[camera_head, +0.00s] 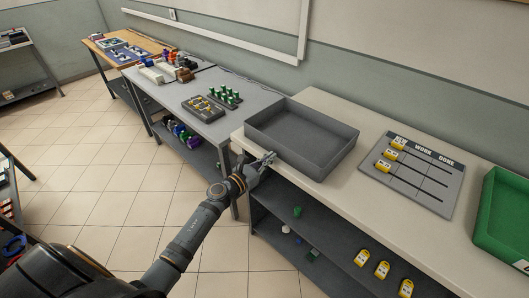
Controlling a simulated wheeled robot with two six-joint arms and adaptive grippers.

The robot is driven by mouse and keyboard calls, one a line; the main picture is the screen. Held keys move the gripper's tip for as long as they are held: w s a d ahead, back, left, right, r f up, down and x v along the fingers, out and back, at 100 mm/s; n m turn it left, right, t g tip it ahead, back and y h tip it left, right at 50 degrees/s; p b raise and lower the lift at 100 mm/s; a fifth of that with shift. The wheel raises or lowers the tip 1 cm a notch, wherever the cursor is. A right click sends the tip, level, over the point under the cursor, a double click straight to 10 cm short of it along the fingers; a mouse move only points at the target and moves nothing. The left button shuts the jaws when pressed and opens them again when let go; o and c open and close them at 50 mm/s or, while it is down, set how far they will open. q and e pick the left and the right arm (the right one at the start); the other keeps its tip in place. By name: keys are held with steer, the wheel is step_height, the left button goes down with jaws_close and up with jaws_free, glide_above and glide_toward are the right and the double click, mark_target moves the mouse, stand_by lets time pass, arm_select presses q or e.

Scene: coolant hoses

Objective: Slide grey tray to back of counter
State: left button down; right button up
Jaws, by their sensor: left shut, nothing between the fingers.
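The grey tray (315,165) is an empty, open rectangular box on the pale counter (358,212). It lies near the counter's left end, turned at an angle to the picture, with a strip of counter behind it. My left gripper (268,159) is shut and empty at the tray's near left side, by the counter's front edge. Its fingertips are close to the tray wall; I cannot tell whether they touch. My right gripper is not in view.
A board (425,172) with yellow tags lies right of the tray, and a green bin (505,222) stands at the far right. A grey table (215,124) with racks is to the left. The shelf (325,232) below holds small items. A wall runs behind the counter.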

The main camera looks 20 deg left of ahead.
mark_target(283, 147)
arm_select(q)
steer(key=shift+w+d, duration=0.1)
steer(key=shift+w, duration=0.3)
steer(key=b+x, duration=0.1)
steer(key=x, duration=0.6)
steer(key=shift+d, duration=0.1)
steer(key=shift+s, duration=0.1)
